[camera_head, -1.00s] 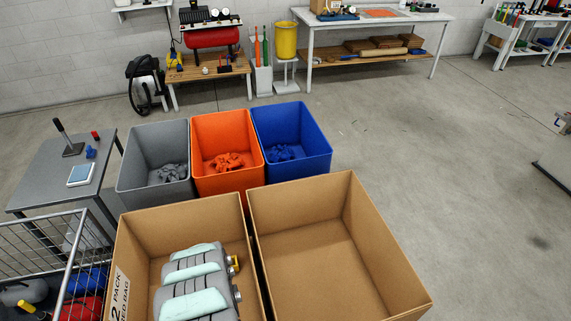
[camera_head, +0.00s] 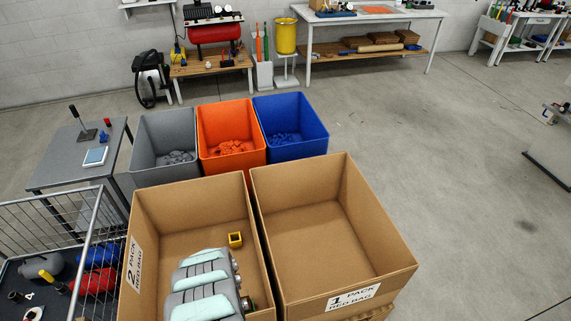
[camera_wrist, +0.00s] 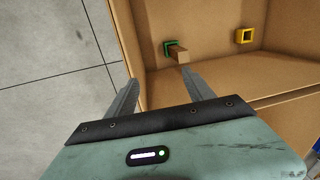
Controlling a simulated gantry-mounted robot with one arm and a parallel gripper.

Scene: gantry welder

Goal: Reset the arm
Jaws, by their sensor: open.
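My gripper (camera_wrist: 160,75) is open and empty in the wrist view, its two fingers apart, over a cardboard box. My grey and mint arm (camera_head: 205,285) reaches into the left box, labelled "2 PACK RED BAG" (camera_head: 134,262), in the head view. The fingers cannot be made out there. A yellow square hollow piece (camera_head: 235,240) lies in that box and also shows in the wrist view (camera_wrist: 244,36). A green square piece (camera_wrist: 168,48) and a tan block (camera_wrist: 179,54) lie beyond my fingertips, apart from them.
The right box, labelled "1 PACK RED BAG" (camera_head: 354,297), looks empty. Grey (camera_head: 165,135), orange (camera_head: 226,117) and blue (camera_head: 287,112) bins with same-coloured pieces stand behind. A wire cage (camera_head: 60,212) and small table (camera_head: 62,165) are left.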

